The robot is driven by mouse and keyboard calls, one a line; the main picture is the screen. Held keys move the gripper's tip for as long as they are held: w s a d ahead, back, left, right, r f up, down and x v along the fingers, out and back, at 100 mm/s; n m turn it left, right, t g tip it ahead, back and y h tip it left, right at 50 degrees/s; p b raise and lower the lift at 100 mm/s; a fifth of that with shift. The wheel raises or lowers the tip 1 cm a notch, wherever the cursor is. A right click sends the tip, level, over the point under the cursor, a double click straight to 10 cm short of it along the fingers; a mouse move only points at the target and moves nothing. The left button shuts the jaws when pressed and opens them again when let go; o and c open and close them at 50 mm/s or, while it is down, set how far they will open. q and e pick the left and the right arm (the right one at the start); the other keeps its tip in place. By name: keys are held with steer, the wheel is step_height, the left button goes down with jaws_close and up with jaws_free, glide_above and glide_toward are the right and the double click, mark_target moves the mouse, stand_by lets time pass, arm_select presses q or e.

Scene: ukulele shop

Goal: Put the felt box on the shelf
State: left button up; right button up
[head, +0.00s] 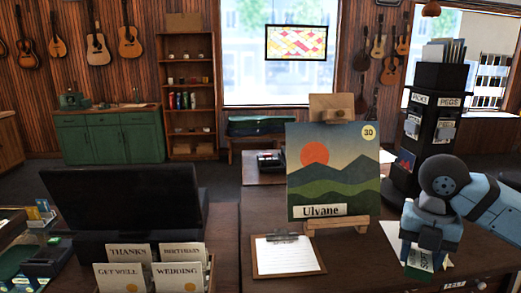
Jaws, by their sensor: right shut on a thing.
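My right gripper (424,248) comes in from the right edge and points down over the counter at the lower right. A tall brown wooden shelf (190,34) stands against the back wall, with small items on several boards. My left gripper is not in view.
A dark monitor (125,200) and card holder (211,272) occupy the left. A green cabinet (104,135) adjoins the shelf.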

mark_target(413, 255)
steer(key=n, duration=0.2)
steer(key=shift+a+f+n, duration=0.25)
steer(key=shift+f+n, duration=0.05)
steer(key=shift+f, duration=0.05)
steer(key=n, duration=0.2)
steer(key=f+n, duration=0.1)
steer(key=n, duration=0.1)
steer(key=a+f+n, duration=0.1)
steer(key=n, duration=0.1)
steer(key=shift+f+n+p, duration=0.2)
steer(key=shift+n+p, duration=0.1)
steer(key=shift+p, duration=0.05)
steer(key=s+a+f+n+p, duration=0.1)
steer(key=f+n, duration=0.4)
steer(key=n, duration=1.1)
steer(key=s+a+f+n+p, duration=0.1)
steer(key=a+f+n, duration=0.2)
steer(key=n, duration=1.3)
step_height(413, 255, down, 2)
steer(key=shift+s+a+f+n+p, duration=0.2)
steer(key=shift+s+a+n+p, duration=0.1)
steer(key=shift+s+a+n, duration=0.1)
